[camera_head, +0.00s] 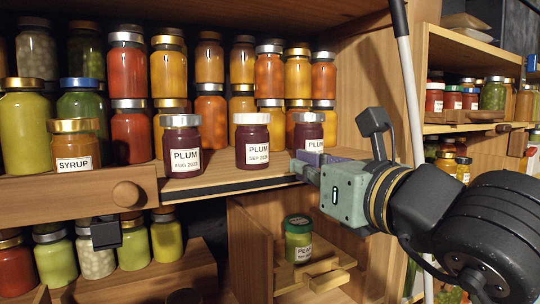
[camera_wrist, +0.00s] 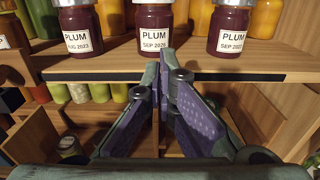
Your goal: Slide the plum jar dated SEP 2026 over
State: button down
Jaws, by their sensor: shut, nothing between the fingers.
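Three dark plum jars stand in a row near the front edge of the shelf (camera_head: 225,180). The middle one (camera_head: 252,147) has a white lid, and its label reads SEP 2026 in the wrist view (camera_wrist: 153,17).
Several orange and red jars (camera_head: 210,105) stand close behind the plum jars. A syrup jar (camera_head: 75,147) stands at the left above a drawer with a wooden knob (camera_head: 127,194). A green-lidded jar (camera_head: 299,238) sits below the shelf. Bare shelf lies between the plum jars.

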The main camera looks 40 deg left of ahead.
aim_at(263, 154)
jog(key=p+x, duration=0.1)
jog(key=x, duration=0.9)
jog(key=shift+a, duration=0.1)
jog(key=b+x, duration=0.1)
jog(key=x, duration=0.5)
jog(key=shift+a, duration=0.3)
jog(key=shift+d, duration=0.15)
